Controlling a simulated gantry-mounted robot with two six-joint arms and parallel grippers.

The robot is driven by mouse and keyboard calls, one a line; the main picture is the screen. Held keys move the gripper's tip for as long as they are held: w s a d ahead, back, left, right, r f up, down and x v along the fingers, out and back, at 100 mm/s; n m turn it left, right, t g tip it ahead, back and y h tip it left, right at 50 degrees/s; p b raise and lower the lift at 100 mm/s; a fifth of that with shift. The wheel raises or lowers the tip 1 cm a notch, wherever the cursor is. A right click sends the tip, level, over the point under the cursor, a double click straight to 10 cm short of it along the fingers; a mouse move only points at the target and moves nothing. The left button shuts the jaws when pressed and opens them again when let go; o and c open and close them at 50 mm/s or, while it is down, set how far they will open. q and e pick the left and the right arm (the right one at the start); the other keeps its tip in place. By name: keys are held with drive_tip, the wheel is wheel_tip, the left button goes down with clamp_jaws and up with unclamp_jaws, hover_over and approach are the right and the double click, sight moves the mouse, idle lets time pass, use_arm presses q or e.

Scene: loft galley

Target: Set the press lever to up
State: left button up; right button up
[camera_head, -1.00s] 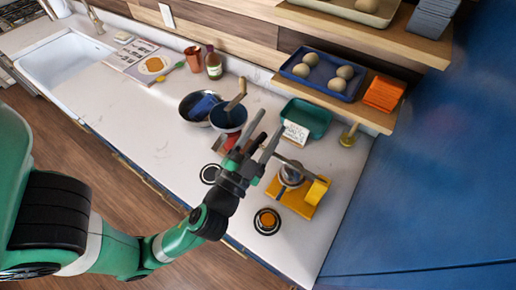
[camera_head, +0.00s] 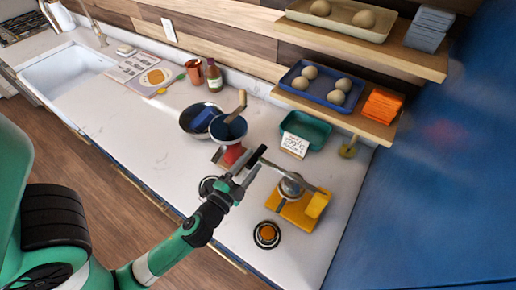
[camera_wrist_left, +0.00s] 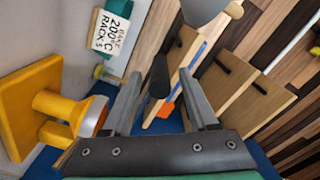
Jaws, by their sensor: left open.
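The press has a yellow base (camera_head: 299,211), a silver cup (camera_head: 291,186) and a yellow post (camera_head: 316,205). Its grey lever (camera_head: 299,180) reaches from the post over the cup to a dark grip (camera_head: 257,155) at the far end. In the left wrist view, the dark grip (camera_wrist_left: 158,78) appears between the two fingers. My left gripper (camera_head: 248,168) is open at this end of the lever; I cannot tell whether a finger touches it. The yellow press (camera_wrist_left: 45,108) shows at the left of the wrist view. My right gripper is not in view.
A teal bin (camera_head: 306,130) with a card is behind. A round puck-like item (camera_head: 267,234) lies in front of the press. Shelves (camera_head: 372,128) overhang the back right.

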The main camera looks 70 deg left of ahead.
sight(255, 158)
use_arm(q)
drive_tip(key=x, duration=0.4)
drive_tip(key=shift+w+p, duration=0.1)
drive_tip(key=shift+p, duration=0.3)
clamp_jaws()
idle(1.0)
